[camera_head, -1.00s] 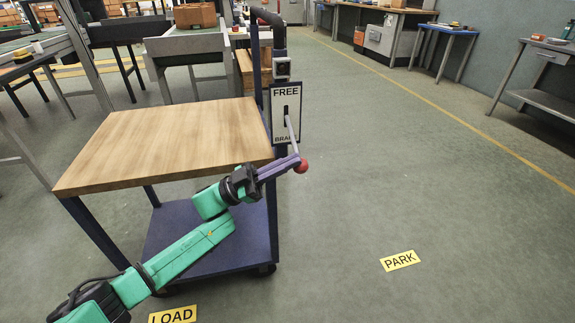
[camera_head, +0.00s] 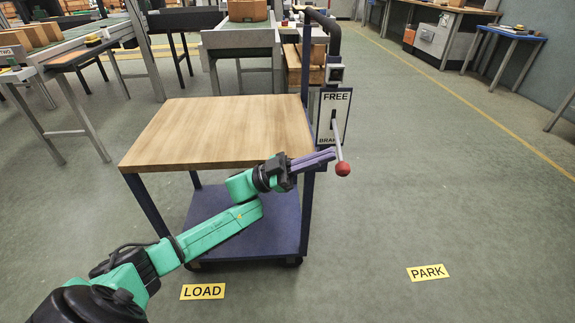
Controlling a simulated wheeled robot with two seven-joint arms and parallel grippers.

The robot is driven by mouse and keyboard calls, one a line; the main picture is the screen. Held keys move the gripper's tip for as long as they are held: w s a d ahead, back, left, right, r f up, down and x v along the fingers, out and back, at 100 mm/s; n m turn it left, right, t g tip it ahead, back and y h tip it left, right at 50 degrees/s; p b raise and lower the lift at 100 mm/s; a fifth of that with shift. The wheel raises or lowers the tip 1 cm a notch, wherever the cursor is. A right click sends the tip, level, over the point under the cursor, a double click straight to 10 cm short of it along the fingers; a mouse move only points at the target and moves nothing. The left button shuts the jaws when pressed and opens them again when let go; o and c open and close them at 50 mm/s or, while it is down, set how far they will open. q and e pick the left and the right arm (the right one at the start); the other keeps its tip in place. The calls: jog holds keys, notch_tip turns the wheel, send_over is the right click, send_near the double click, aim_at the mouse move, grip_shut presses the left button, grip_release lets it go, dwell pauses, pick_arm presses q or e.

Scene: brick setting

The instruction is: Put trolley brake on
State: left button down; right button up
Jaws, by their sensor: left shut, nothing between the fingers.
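The trolley has a wooden top (camera_head: 220,130), a dark blue frame and a lower shelf (camera_head: 205,205). On its right post is a white plate (camera_head: 341,103) lettered FREE at the top and BRAKE at the bottom, with a dark slot. A grey brake lever (camera_head: 337,143) comes out of the slot, slanting down to a red ball knob (camera_head: 343,169). My left gripper (camera_head: 333,155) is shut and empty, its purple fingers just left of the lever above the knob. I cannot tell whether they touch it. My right gripper is not in view.
Yellow floor signs read LOAD (camera_head: 203,292) and PARK (camera_head: 428,273). A conveyor with a box (camera_head: 247,10) stands behind the trolley, and a side table (camera_head: 60,65) stands at the left. The floor right of the trolley is clear.

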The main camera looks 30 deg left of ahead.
pick_arm(q)
jog(key=v, duration=0.8)
jog(key=shift+f+b, duration=0.2)
jog(key=shift+b, duration=0.1)
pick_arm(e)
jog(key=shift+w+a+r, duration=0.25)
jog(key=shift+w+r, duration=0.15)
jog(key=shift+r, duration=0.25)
